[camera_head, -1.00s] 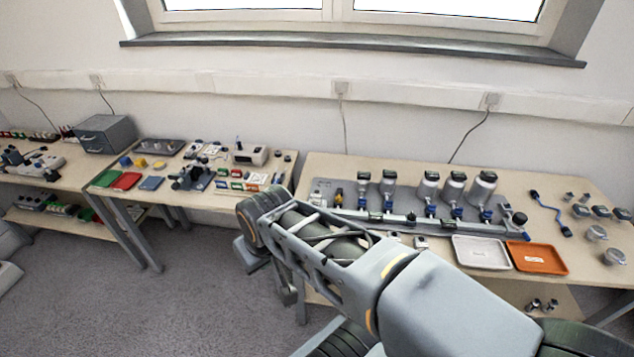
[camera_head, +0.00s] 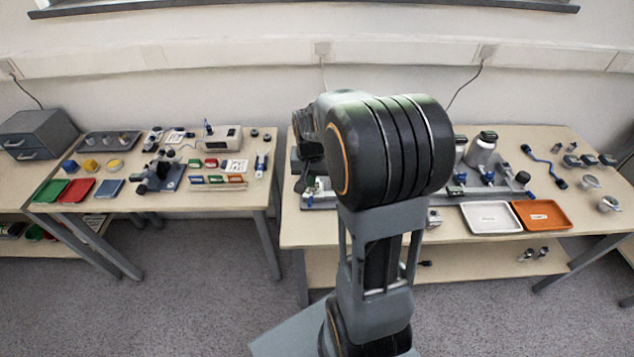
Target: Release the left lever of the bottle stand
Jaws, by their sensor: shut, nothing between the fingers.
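The bottle stand, a long grey rail, is on the right-hand table; its right part (camera_head: 500,191) shows beside my arm. A metal bottle with a dark cap (camera_head: 482,149) stands in it, and part of another bottle (camera_head: 460,147) shows at the arm's edge. Blue-and-dark fittings (camera_head: 487,174) sit below the bottles. My raised arm, with its big black joint, covers the middle and most of the left of the stand. The left lever cannot be made out. My gripper's fingers are hidden behind the arm.
A white tray (camera_head: 492,217) and an orange tray (camera_head: 541,215) lie at the right table's front edge. The left table (camera_head: 190,202) holds trays and instruments. A gap separates the tables.

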